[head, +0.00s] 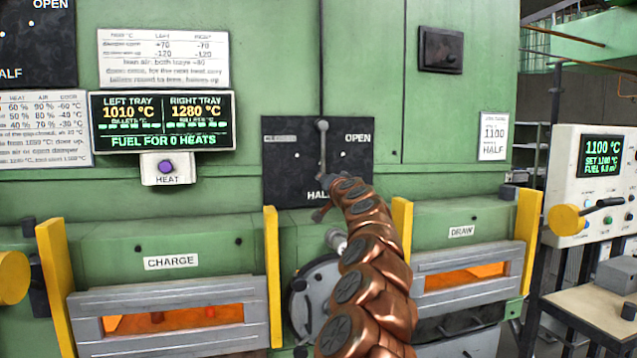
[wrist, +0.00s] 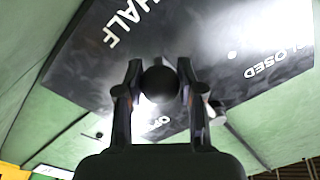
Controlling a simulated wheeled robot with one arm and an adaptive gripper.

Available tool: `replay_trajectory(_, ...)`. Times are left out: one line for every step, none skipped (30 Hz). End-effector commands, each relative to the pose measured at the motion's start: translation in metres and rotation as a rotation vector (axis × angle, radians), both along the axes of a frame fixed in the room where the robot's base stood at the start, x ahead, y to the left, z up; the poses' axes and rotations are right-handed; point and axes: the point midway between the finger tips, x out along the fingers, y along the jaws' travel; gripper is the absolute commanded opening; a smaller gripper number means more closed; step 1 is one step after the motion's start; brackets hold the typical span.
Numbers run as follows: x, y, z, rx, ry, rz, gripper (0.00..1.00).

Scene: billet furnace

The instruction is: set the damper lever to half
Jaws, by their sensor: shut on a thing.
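The damper lever (head: 322,148) is a grey bar on a black plate (head: 282,175) in the head view. It stands about upright in the picture, and its lower part runs behind my copper-coloured arm near the HALF mark. OPEN is at the plate's upper right. In the wrist view my gripper (wrist: 160,70) is shut on a dark round knob (wrist: 160,84), with one finger on each side. HALF shows at the upper left there and CLOSED at the right. My arm hides the gripper in the head view.
The charge door (head: 170,310) is left of my arm and the draw door (head: 465,278) right, with yellow posts (head: 272,270) between. A tray display (head: 163,121) and HEAT button (head: 166,167) are left of the plate. A control box (head: 590,185) stands at far right.

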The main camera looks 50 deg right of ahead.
Motion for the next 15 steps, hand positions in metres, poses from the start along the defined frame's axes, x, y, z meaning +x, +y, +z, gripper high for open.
replay_trajectory(-0.0021, -0.0015, 0.0019, 0.001, -0.006, -0.004, 0.00)
replay_trajectory(-0.0021, -0.0015, 0.0019, 0.001, -0.006, -0.004, 0.00)
replay_trajectory(-0.0021, -0.0014, 0.0020, 0.001, -0.006, -0.004, 0.00)
replay_trajectory(-0.0019, -0.0013, 0.0019, 0.002, -0.005, -0.004, 0.00)
replay_trajectory(-0.0018, -0.0011, 0.0019, 0.002, -0.005, -0.004, 0.00)
replay_trajectory(-0.0017, -0.0011, 0.0017, 0.002, -0.005, -0.004, 0.00)
replay_trajectory(-0.0015, -0.0010, 0.0018, 0.001, -0.005, -0.003, 0.00)
replay_trajectory(-0.0015, -0.0010, 0.0018, 0.001, -0.005, -0.003, 0.00)
replay_trajectory(-0.0013, -0.0007, 0.0018, 0.001, -0.005, -0.003, 0.00)
replay_trajectory(-0.0013, -0.0007, 0.0018, 0.001, -0.005, -0.003, 0.39)
replay_trajectory(-0.0011, -0.0005, 0.0017, 0.002, -0.005, -0.002, 0.42)
replay_trajectory(-0.0009, -0.0004, 0.0016, 0.002, -0.005, -0.002, 0.47)
replay_trajectory(-0.0007, -0.0002, 0.0015, 0.001, -0.004, -0.002, 0.50)
replay_trajectory(-0.0005, -0.0001, 0.0014, 0.001, -0.004, -0.001, 0.53)
replay_trajectory(-0.0002, 0.0002, 0.0011, 0.001, -0.003, 0.000, 0.57)
